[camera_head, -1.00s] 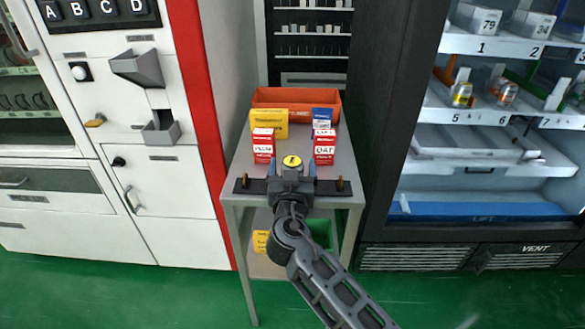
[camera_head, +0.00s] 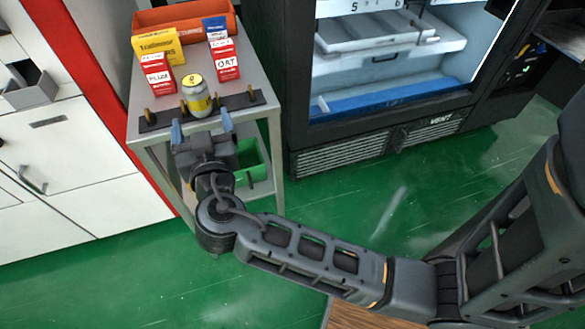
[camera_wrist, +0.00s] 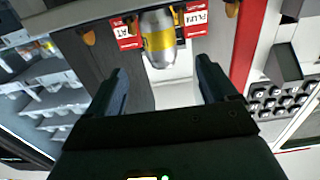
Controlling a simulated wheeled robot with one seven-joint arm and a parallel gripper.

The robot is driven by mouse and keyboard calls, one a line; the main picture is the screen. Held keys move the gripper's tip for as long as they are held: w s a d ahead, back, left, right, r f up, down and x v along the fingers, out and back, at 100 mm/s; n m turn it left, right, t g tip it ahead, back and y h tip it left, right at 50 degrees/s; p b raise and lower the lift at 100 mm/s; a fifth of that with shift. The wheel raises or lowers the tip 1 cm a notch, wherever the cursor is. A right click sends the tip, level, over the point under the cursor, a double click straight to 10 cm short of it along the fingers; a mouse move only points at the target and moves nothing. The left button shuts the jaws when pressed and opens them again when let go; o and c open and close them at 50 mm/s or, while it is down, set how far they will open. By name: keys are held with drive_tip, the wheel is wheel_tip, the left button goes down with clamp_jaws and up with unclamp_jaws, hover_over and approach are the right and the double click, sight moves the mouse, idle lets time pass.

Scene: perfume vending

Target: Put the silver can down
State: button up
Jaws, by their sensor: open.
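The silver can (camera_head: 196,97), with a yellow top and yellow band, stands upright on the grey table (camera_head: 259,78) near its front edge. It stands at a dark strip with brass-coloured pegs (camera_head: 222,104). My gripper (camera_head: 201,129) is open and empty just in front of the can, with its fingers apart from it. In the wrist view the can (camera_wrist: 158,42) appears beyond and between the two open fingers (camera_wrist: 160,80), with clear space around it.
A red PLUM box (camera_head: 159,79) and a red OAT box (camera_head: 225,66) stand behind the can, with a yellow box (camera_head: 157,46) and an orange bin (camera_head: 176,16) farther back. A green bin (camera_head: 249,160) sits on the lower shelf. A vending cabinet (camera_head: 375,134) stands to the right.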

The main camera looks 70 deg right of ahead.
drive_tip(key=s+a+f+n+t+y, duration=0.2)
drive_tip(key=s+a+f+n+y, duration=0.7)
drive_tip(key=s, duration=0.5)
drive_tip(key=s+a+r+n+t+y, duration=0.1)
drive_tip(key=s+a+r+y, duration=0.15)
drive_tip(key=s+r, duration=0.4)
drive_tip(key=s+a+r+t+y, duration=0.1)
drive_tip(key=s+a+r+y, duration=0.2)
drive_tip(key=s, duration=0.6)
drive_tip(key=w+f+m+h+p, duration=0.1)
drive_tip(key=w+f+m+h, duration=0.15)
drive_tip(key=w, duration=0.65)
drive_tip(key=m+h+p, duration=0.2)
drive_tip(key=m+h, duration=0.2)
drive_tip(key=h, duration=0.4)
approach(202, 97)
drive_tip(key=x, duration=0.7)
drive_tip(key=shift+d, duration=0.1)
drive_tip(key=shift+p+x, duration=0.85)
drive_tip(key=shift+x, duration=2.75)
